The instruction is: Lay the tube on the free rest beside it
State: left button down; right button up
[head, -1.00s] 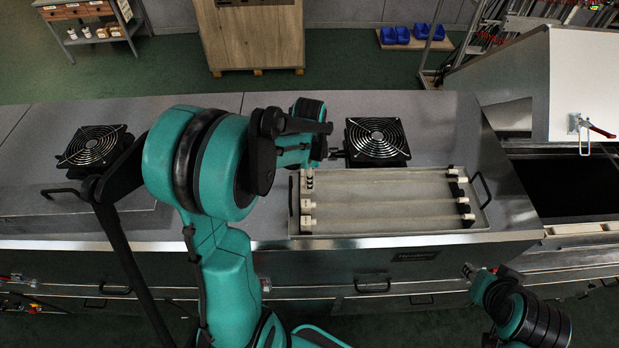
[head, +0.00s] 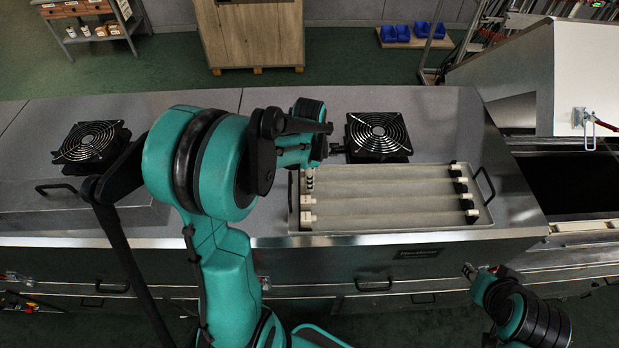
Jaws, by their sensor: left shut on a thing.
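Several long pale tubes lie side by side in a shallow metal tray (head: 400,229) on the dryer top. Two nearer tubes, the middle one (head: 390,200) and the nearest one (head: 390,216), show white left end caps. Small dark rests (head: 470,212) stand at the right ends. My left gripper (head: 309,179) points down at the tray's far left corner, partly behind my own arm. It is shut on the left end of a far tube (head: 380,173). I cannot tell whether this tube is clear of its rests. My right gripper (head: 481,272) is low at the right, away from the tray.
A black fan (head: 378,136) stands just behind the tray and another fan (head: 91,145) at the left. The tray has a dark handle (head: 485,186) at its right end. A white raised hood (head: 585,80) and a dark opening (head: 570,185) are at the right.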

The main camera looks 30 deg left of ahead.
pick_arm(q)
jog(key=shift+f+b, duration=0.3)
jog(key=shift+f, duration=0.05)
jog(key=c, duration=1.2)
grip_release()
notch_tip(320, 180, up, 12)
jog(key=shift+r, duration=0.1)
